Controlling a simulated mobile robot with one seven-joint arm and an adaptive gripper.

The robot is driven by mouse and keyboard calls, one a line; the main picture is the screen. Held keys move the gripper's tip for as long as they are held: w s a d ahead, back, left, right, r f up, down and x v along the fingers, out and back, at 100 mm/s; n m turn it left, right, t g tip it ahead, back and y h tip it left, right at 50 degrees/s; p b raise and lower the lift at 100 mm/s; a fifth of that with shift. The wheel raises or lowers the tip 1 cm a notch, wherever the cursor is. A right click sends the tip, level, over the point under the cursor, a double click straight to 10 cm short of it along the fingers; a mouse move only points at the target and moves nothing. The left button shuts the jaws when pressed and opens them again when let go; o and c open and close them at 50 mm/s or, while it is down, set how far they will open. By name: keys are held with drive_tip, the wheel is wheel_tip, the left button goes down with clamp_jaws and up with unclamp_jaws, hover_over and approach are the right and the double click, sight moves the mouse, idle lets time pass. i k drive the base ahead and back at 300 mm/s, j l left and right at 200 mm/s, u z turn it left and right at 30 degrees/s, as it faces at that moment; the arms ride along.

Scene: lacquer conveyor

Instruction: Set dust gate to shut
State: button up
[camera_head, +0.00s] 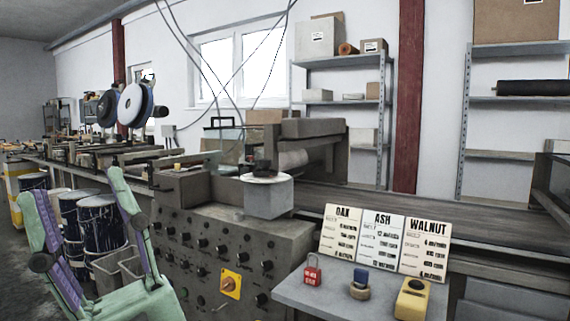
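No part that I can tell for certain as the dust gate shows, and no label with that name is readable. A grey control panel (190,262) on the machine's front carries several small black knobs. A yellow plate with an orange-red rotary switch (231,284) sits low on the panel. The setting of the knobs is too small to read. A grey box (269,199) with a pale round top and a dark object on it stands on the machine above the panel.
A side table (305,294) at the lower right holds a red padlock-like tag (312,270), a blue-topped round item (360,282) and a yellow box (412,299). OAK (340,232), ASH (381,239) and WALNUT (425,249) cards stand behind them. Dark drums (100,228) stand left.

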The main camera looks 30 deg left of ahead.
sight(177, 169)
drive_tip(key=u, duration=1.55)
